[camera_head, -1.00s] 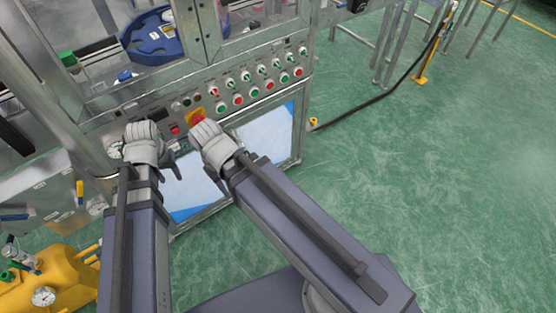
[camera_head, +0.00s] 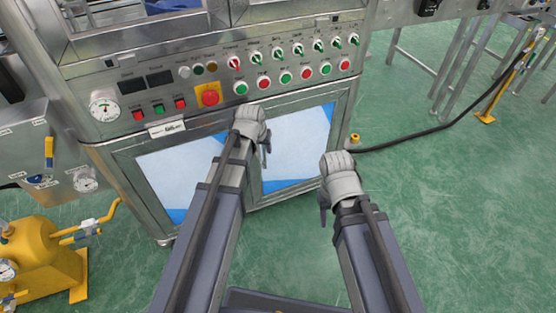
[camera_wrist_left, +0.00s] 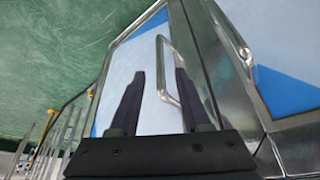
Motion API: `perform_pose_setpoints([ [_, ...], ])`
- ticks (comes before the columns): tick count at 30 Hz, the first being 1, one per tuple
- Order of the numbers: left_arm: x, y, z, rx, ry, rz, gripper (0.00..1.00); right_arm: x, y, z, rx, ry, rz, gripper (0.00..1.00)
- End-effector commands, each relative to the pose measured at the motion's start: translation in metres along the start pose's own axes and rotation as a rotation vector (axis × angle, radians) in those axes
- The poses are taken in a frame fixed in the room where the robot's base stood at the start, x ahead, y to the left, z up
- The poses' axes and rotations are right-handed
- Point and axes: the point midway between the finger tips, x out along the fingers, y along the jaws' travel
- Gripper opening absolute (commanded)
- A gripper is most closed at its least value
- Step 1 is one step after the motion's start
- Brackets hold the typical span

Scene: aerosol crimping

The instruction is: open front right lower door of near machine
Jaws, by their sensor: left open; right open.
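The near machine's lower right door (camera_head: 300,145) is a pale panel with blue corners in a metal frame, and it looks shut. In the left wrist view the door (camera_wrist_left: 123,65) fills the middle, with a bent metal bar handle (camera_wrist_left: 175,53). My left gripper (camera_head: 264,152) is in front of this door near its left edge. In the left wrist view its two dark fingers (camera_wrist_left: 160,85) are apart, and the handle shows between them; I cannot tell whether they touch it. My right gripper (camera_head: 324,208) is open and empty, lower and right of the door.
The lower left door (camera_head: 175,165) is beside it. Above is a control panel with buttons, switches and a red emergency stop (camera_head: 210,97). A yellow tank (camera_head: 35,245) stands at the left. Green floor (camera_head: 450,220) is free at the right; a black cable (camera_head: 405,140) crosses it.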

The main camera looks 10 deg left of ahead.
Motion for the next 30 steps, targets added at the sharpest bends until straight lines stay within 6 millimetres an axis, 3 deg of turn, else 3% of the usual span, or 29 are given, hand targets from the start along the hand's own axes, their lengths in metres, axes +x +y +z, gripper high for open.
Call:
perform_pose_setpoints([
  [8,0.007,0.0,0.0,0.0,-0.001,0.0,0.47,0.007,-0.001,-0.001,-0.001,0.0,0.001,0.5],
  [24,0.072,0.0,0.001,0.001,-0.001,0.0,0.47,0.066,-0.007,-0.005,-0.01,0.003,-0.002,0.5],
  [30,0.078,0.001,0.0,0.001,-0.001,0.0,0.47,0.072,-0.008,-0.005,-0.012,0.004,-0.004,0.5],
])
